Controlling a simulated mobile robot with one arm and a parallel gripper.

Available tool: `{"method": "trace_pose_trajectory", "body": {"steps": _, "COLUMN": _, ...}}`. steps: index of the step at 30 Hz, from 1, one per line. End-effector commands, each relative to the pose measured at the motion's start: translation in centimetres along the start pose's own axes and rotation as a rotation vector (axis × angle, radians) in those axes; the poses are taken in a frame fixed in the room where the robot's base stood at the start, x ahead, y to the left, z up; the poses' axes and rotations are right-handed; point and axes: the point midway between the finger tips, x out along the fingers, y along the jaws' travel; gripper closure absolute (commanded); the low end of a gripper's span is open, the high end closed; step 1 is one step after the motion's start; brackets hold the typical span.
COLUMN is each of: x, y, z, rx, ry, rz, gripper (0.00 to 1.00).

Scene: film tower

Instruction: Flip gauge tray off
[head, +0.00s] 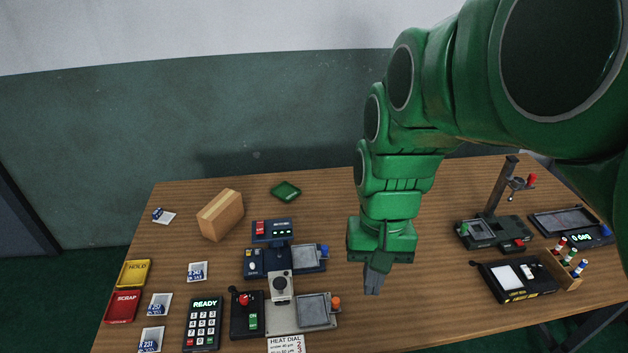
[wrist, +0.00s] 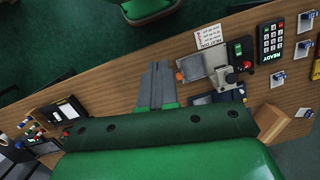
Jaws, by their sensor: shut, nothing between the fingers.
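My gripper (head: 373,282) is shut and empty, pointing down above the middle of the table; its closed fingers also show in the wrist view (wrist: 157,82). No label reading gauge tray is legible. On the left half, a dark blue station holds a grey tray (head: 305,258) with a blue knob. In front of it, a grey station holds another tray (head: 313,309) with an orange knob; this tray also shows in the wrist view (wrist: 190,68). Behind both is a blue box (head: 275,231) with a red switch and lit green display. My gripper is right of these, touching none.
A black keypad (head: 203,322) reads READY. A cardboard box (head: 221,215), a green dish (head: 286,191), and yellow and red bins (head: 134,273) are left. At right are a dark stand (head: 492,230), a light box (head: 513,281) and a scale (head: 570,224). Table middle is clear.

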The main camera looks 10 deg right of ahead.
Motion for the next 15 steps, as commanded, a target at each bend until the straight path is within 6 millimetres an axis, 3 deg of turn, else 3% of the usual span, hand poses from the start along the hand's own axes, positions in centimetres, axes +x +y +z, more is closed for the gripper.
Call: {"method": "trace_pose_trajectory", "body": {"steps": 15, "x": -0.6, "y": -1.4, "z": -8.4, "rx": 0.17, "ry": -0.029, "rz": -0.057, "gripper": 1.0}}
